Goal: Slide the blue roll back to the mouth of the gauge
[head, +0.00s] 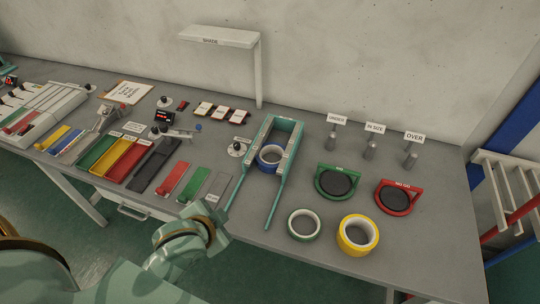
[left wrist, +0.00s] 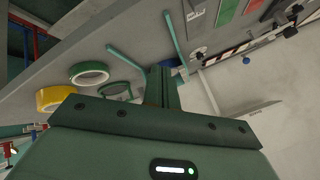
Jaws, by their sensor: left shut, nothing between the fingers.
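The blue roll (head: 270,157) sits between the two arms of the green gauge (head: 284,125), toward its closed far end. The gauge's open mouth faces the table's front edge, and its long prongs stretch that way. My left gripper (head: 208,222) is near the table's front edge, left of the gauge prongs and apart from the roll. In the left wrist view its fingers (left wrist: 161,86) are shut with nothing between them. My right gripper is not in view.
A green roll (head: 304,224) and a yellow roll (head: 358,235) stand right of the prongs. A green-ringed dish (head: 337,182) and a red-ringed dish (head: 398,197) lie beyond. Coloured trays (head: 120,157) fill the left. The lane between the prongs is clear in front of the roll.

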